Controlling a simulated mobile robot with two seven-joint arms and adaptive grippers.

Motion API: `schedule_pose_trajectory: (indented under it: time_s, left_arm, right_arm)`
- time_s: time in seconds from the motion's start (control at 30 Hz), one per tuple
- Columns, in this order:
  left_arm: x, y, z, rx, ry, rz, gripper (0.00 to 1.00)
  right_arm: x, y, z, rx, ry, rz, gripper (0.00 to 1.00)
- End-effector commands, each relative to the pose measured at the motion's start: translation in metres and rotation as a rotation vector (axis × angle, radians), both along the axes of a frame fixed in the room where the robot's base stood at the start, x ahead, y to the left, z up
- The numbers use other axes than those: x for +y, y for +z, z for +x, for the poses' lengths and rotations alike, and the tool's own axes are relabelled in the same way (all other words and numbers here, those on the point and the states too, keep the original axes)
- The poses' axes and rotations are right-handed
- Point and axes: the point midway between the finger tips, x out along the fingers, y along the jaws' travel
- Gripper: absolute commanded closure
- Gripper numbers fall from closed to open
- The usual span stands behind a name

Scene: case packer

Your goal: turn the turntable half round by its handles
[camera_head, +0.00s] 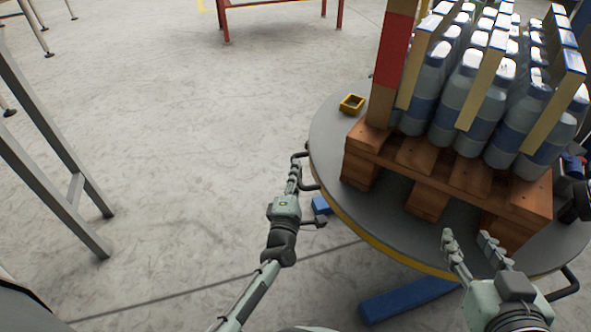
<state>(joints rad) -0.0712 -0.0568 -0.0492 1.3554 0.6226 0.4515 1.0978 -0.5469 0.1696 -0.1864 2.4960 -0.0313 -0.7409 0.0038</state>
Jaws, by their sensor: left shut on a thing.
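The round grey turntable (330,143) with a yellow edge fills the right of the head view. A wooden pallet (408,154) loaded with grey-blue bottles and cardboard strips stands on it. One dark handle (308,187) sticks out at its left edge. My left gripper (296,172) is shut on this handle. Another dark handle (570,282) shows at the lower right edge. My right gripper (467,240) is open and seems empty, over the turntable's near edge in front of the pallet and left of that handle. Its fingers hide part of the rim.
A blue beam (408,298) lies on the floor below the near edge. Grey metal legs (75,187) stand at the left, and a red frame (226,22) at the back. The floor between is clear.

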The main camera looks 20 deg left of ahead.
Motion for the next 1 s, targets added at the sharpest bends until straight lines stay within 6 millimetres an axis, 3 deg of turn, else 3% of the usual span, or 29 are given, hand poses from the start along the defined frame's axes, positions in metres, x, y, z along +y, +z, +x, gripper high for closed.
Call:
schedule_pose_trajectory:
  time_s: [0.47,0.5,0.67,1.0]
  left_arm:
    - [-0.0001,-0.0004,-0.0008,0.000,0.003,0.000,1.00]
    - [-0.0001,-0.0004,-0.0008,0.000,0.003,0.000,0.86]
    - [-0.0002,-0.0002,-0.0007,0.000,0.002,0.000,0.66]
    - [-0.0005,0.0000,-0.0005,0.000,0.002,0.000,0.66]
  right_arm:
    - [-0.0004,-0.0026,-0.0016,0.011,-0.001,-0.003,0.60]
    - [-0.0003,-0.0026,-0.0017,0.011,0.000,-0.002,0.60]
    - [-0.0001,-0.0021,-0.0015,0.009,0.000,-0.002,0.60]
    - [0.0003,-0.0022,-0.0018,0.008,0.004,-0.005,0.60]
